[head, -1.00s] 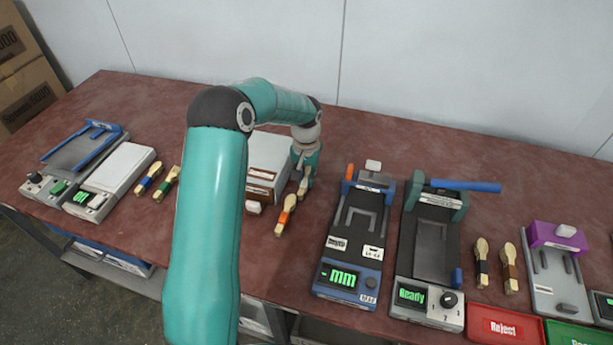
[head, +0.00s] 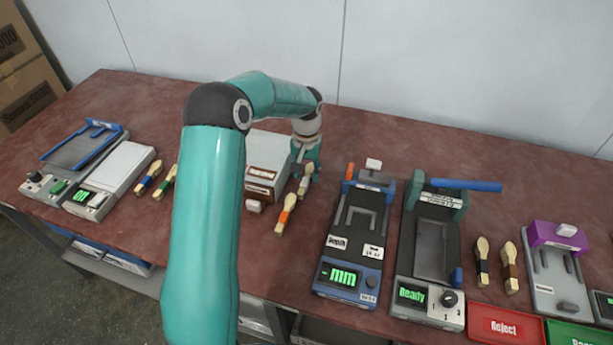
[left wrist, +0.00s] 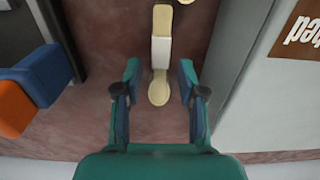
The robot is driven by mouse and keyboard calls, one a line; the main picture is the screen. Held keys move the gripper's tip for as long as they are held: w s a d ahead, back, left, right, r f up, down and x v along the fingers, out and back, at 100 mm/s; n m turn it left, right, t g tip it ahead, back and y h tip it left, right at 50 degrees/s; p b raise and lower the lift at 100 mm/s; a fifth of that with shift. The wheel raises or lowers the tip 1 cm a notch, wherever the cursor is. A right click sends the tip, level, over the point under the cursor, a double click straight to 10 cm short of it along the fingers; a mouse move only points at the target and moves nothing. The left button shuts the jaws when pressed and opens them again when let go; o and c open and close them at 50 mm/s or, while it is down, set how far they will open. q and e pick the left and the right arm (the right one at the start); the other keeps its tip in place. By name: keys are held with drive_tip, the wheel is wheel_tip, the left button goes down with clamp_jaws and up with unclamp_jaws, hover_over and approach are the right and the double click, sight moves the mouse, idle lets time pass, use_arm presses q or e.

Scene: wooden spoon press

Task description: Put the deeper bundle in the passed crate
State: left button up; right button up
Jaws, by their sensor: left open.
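A bundle of pale wooden spoons with a white band (left wrist: 161,52) lies on the table, and part of it shows in the head view (head: 304,186). My left gripper (left wrist: 160,76) is open, with one finger on each side of this bundle; in the head view it reaches down there (head: 304,165). An orange-banded bundle (head: 286,214) lies just in front. A blue-banded bundle (head: 149,178) and a green-banded one (head: 167,184) lie at the left, partly by my arm. A black-banded bundle (head: 482,262) and a brown-banded one (head: 510,268) lie at the right.
A blue depth gauge (head: 349,250) reads "-mm" right of the gripper. A dark press (head: 432,250) reads "Ready". A grey box (left wrist: 262,100) stands close beside the gripper. A red Reject crate (head: 506,326) is at the front right. The table behind the gauge is clear.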

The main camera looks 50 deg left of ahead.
use_arm(q)
drive_tip(key=shift+o, duration=0.4)
wheel_tip(320, 180, up, 9)
drive_tip(key=shift+r, duration=0.15)
drive_tip(key=shift+o, duration=0.5)
drive_tip(key=shift+r, duration=0.25)
drive_tip(key=s+d+r+t+y+b, duration=0.2)
drive_tip(key=s+d+r+t+b, duration=0.3)
drive_tip(key=b, duration=0.8)
drive_tip(key=g+b, duration=0.1)
hover_over(303, 183)
wheel_tip(303, 183, down, 11)
drive_tip(key=shift+f, duration=0.2)
drive_tip(key=shift+b+x, duration=0.3)
drive_tip(key=shift+x, duration=2.6)
drive_tip(key=shift+w+r, duration=0.1)
drive_tip(key=shift+w, duration=0.05)
clamp_jaws()
